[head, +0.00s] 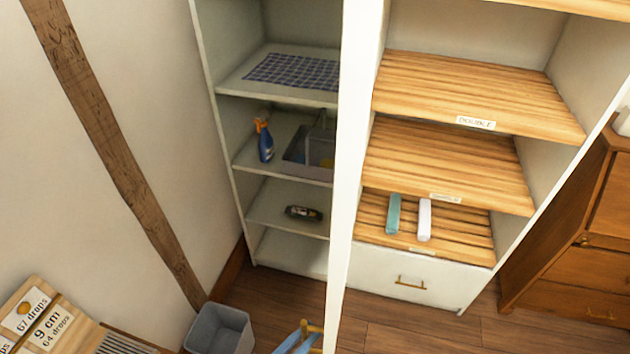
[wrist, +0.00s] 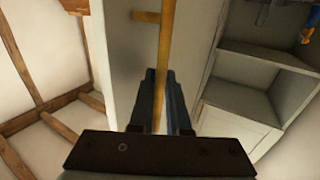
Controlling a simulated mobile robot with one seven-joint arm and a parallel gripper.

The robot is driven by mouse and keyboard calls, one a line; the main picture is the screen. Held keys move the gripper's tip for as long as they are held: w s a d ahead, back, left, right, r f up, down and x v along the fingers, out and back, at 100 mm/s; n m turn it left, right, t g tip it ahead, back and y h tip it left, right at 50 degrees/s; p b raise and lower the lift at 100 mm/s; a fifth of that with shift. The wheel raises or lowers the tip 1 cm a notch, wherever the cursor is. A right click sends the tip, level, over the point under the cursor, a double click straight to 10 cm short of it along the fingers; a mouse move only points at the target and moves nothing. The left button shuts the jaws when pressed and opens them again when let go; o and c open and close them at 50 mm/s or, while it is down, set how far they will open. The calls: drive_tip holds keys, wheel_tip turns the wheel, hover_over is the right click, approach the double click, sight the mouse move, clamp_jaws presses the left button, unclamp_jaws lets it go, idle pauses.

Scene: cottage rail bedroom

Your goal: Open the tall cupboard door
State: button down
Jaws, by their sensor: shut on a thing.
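The tall cupboard door (head: 351,150) shows in the head view as a white upright panel, nearly edge-on. It stands open, with shelves visible on both sides of it. In the wrist view its pale face (wrist: 125,75) fills the middle left. A long brass bar handle (wrist: 169,35) runs down that face. My gripper (wrist: 161,75) is shut on the bar, one dark finger on each side. In the head view, a blue part of my gripper (head: 297,342) and a piece of brass show at the bottom edge, beside the door. Most of my arm is out of frame.
Left of the door, narrow shelves (head: 270,180) hold a spray bottle (head: 264,140). Right of it are slatted shelves (head: 470,95) above a drawer (head: 420,280). A grey bin (head: 218,328) stands on the floor at lower left. A wooden dresser (head: 570,260) is at right.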

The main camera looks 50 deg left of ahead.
drive_tip(key=shift+s+a, duration=0.1)
idle(0.3)
drive_tip(key=c, duration=0.9)
unclamp_jaws()
drive_tip(key=shift+b+v, duration=2.1)
drive_tip(key=shift+v, duration=4.35)
drive_tip(key=shift+a, duration=0.1)
